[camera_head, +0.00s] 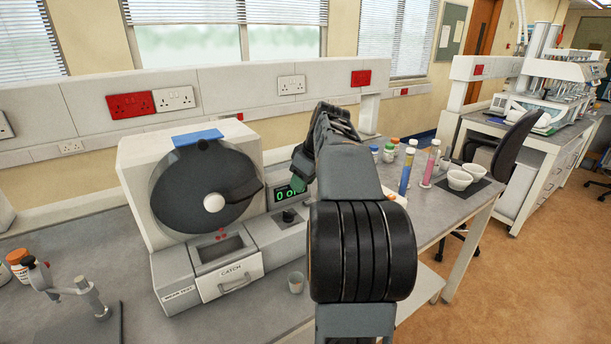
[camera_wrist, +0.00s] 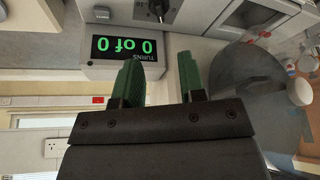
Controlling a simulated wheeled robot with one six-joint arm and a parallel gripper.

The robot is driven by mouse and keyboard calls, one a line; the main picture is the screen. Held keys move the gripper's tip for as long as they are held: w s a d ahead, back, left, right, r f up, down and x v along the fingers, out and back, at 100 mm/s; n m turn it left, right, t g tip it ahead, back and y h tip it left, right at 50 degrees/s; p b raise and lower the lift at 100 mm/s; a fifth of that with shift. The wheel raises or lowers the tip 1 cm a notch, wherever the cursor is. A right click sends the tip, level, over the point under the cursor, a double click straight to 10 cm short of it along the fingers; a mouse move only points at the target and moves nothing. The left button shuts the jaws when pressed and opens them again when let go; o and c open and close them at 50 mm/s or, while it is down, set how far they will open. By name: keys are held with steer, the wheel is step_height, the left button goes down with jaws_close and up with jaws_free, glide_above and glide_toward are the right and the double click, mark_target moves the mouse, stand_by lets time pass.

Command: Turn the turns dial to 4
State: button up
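The turns dial is a small dark knob (camera_head: 290,216) on the grey control panel, below the green-lit display (camera_head: 281,195). In the upside-down wrist view the knob (camera_wrist: 160,8) is cut by the top edge, so its setting cannot be read. The display (camera_wrist: 124,49) there is marked TURNS and reads 0 of 0. My gripper (camera_wrist: 162,62) is open and empty, its two green fingers spread in front of the panel and apart from the knob. In the head view my gripper (camera_head: 299,178) is above the knob, partly covering the display.
A dark round drum (camera_head: 180,190) stands left of the panel, above a CATCH drawer (camera_head: 231,276). Tubes (camera_head: 406,171), bottles and white bowls (camera_head: 459,179) stand right of my arm. A metal stand (camera_head: 78,291) is front left.

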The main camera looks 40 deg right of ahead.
steer(key=shift+v, duration=0.9)
steer(key=shift+f, duration=0.1)
steer(key=s+a+f+m+g+h, duration=0.1)
steer(key=s+a+f+m, duration=0.2)
steer(key=a+f+m, duration=0.35)
steer(key=s+a+f+n, duration=0.1)
steer(key=s+a+f, duration=0.3)
steer(key=a, duration=0.5)
steer(key=s+a+f+n, duration=0.2)
steer(key=s+a+f, duration=0.2)
steer(key=a, duration=0.5)
steer(key=shift+s+a+f, duration=0.3)
steer(key=shift+s+a, duration=0.05)
steer(key=shift+s, duration=0.6)
